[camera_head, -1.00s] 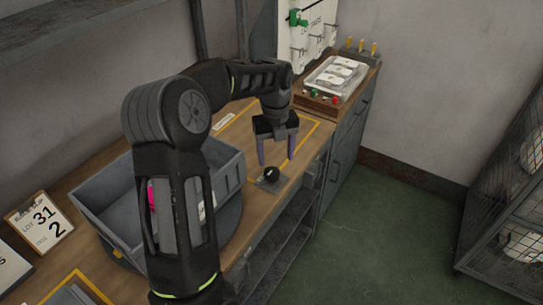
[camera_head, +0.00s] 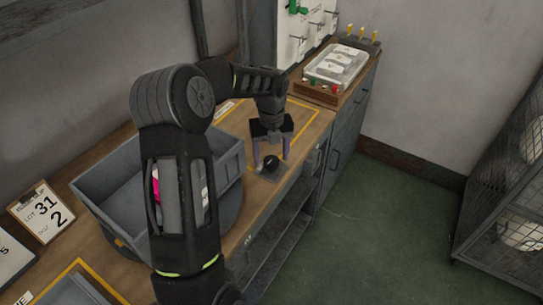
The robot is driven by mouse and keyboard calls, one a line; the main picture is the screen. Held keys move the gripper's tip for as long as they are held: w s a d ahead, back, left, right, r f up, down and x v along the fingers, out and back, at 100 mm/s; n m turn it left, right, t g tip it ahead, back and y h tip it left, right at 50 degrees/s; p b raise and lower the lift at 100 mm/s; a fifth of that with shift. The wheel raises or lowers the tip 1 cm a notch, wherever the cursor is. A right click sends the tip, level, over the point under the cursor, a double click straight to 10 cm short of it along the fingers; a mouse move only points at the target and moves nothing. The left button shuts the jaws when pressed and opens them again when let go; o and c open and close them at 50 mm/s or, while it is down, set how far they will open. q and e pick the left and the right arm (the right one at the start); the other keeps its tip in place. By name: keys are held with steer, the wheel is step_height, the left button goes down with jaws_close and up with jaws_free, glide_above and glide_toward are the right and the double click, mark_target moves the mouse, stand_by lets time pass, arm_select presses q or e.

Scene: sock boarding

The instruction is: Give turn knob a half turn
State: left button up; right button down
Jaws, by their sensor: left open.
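The turn knob (camera_head: 271,161) is a small round black knob on a grey plate (camera_head: 268,173) near the front edge of the wooden bench. My left gripper (camera_head: 271,162) is open and points down at the knob. One finger shows on the knob's left side and the other on its right. I cannot tell whether the fingers touch it. My right gripper does not show.
A grey bin (camera_head: 105,180) stands on the bench left of the knob, partly hidden by my left arm. A clear tray (camera_head: 337,66) with white items sits at the back right. A date board (camera_head: 41,213) stands at the left. A wire cage (camera_head: 502,190) stands at the far right.

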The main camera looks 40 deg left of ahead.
arm_select(q)
steer(key=shift+f, duration=0.6)
steer(key=shift+c, duration=0.2)
steer(key=c, duration=1.4)
